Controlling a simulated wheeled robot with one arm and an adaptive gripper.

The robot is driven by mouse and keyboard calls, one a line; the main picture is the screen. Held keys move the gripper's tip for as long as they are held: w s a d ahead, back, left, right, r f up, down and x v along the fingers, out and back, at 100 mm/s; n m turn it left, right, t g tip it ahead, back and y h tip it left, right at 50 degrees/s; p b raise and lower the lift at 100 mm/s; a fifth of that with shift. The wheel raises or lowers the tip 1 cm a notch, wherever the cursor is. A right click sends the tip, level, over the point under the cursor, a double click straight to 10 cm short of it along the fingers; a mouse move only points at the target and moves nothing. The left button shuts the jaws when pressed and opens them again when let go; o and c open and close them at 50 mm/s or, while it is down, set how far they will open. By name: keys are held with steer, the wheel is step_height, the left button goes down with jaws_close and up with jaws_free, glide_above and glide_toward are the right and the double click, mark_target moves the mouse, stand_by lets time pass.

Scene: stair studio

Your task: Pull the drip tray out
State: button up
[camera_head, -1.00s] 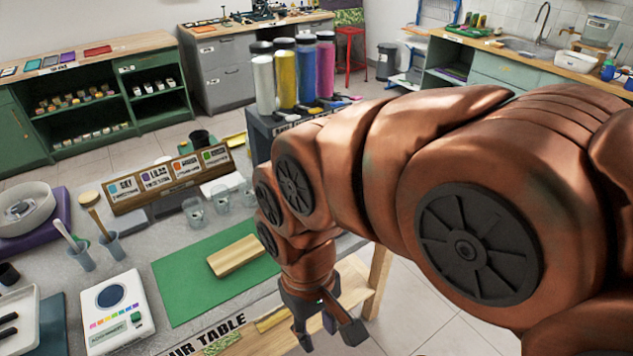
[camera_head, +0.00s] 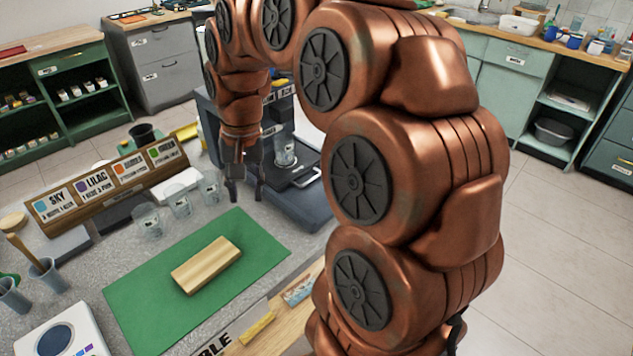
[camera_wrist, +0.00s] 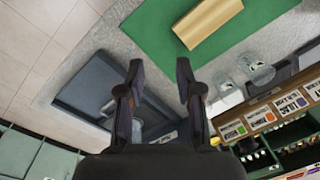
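The dark blue-grey dispenser (camera_head: 215,125) stands at the table's right end, its body partly hidden behind my arm. Its low dark base, where the drip tray (camera_head: 300,190) appears to sit, extends toward the front right. A clear cup (camera_head: 285,152) stands on it, with a light-edged handle-like part (camera_head: 305,178) nearby. In the wrist view the dark tray area (camera_wrist: 82,78) lies left of and behind my fingers. My gripper (camera_head: 247,198) points down just left of the tray area, fingers apart and empty. It also shows open in the wrist view (camera_wrist: 160,75). I cannot tell whether it touches anything.
A green mat (camera_head: 150,290) with a wooden block (camera_head: 207,265) lies in front. Clear cups (camera_head: 180,200) and a wooden label rack (camera_head: 110,185) stand left of my gripper. A white scale (camera_head: 65,335) is at front left. Open floor (camera_head: 560,260) lies to the right.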

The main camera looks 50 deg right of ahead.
steer(key=w+d+f+m+t+b, duration=0.1)
steer(key=w+d+f+m+b, duration=0.2)
steer(key=d, duration=0.4)
steer(key=w+d+f+m+b, duration=0.2)
steer(key=w+d+f+m, duration=0.15)
steer(key=d, duration=0.45)
steer(key=m+h+b, duration=0.1)
steer(key=m+b, duration=0.2)
steer(key=m, duration=0.1)
glide_toward(316, 176)
steer(key=shift+t, duration=0.3)
steer(key=shift+w+f+p, duration=0.25)
steer(key=shift+f, duration=1.75)
steer(key=shift+w+f+p, duration=0.2)
steer(key=shift+f, duration=1.8)
jaws_close()
